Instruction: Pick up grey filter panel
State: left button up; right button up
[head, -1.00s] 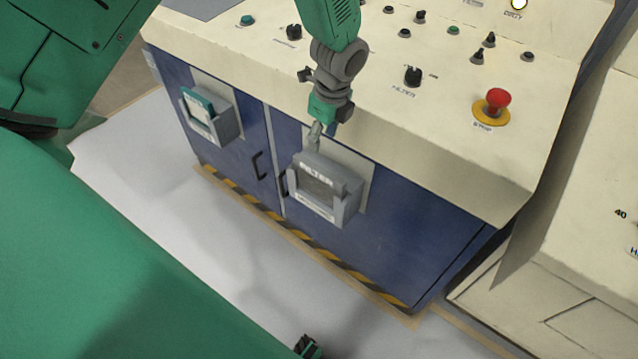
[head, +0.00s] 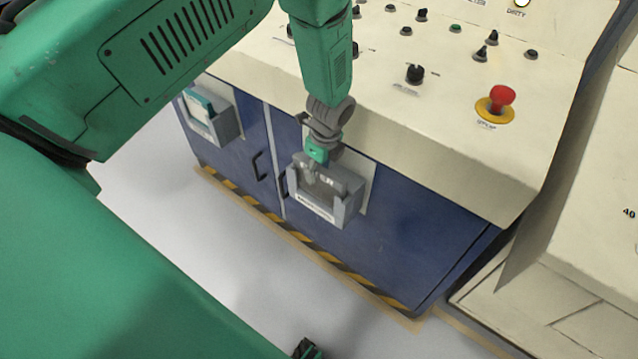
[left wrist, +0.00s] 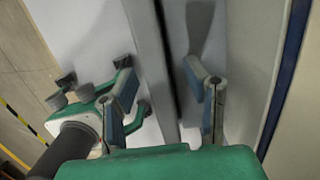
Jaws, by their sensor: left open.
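My left gripper (head: 312,174) is at the panel's top edge, pointing down. In the left wrist view, my left gripper (left wrist: 160,80) is open, one finger on each side of a grey upright edge (left wrist: 150,45), which looks like the panel. I cannot tell whether either finger touches it. A small dark tip (head: 306,348) at the bottom of the head view appears to be my right gripper; its opening is unclear.
A second holder (head: 222,126) with a teal-topped panel (head: 198,102) is to the left. The cream console (head: 440,130) overhangs above, with knobs and a red stop button (head: 502,97). Door handles (head: 257,166) stand out between the holders. The pale floor (head: 200,225) in front is clear.

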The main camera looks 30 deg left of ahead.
pick_arm(q)
jog(key=shift+c, duration=0.4)
jog(key=shift+d+r, duration=0.1)
grip_shut()
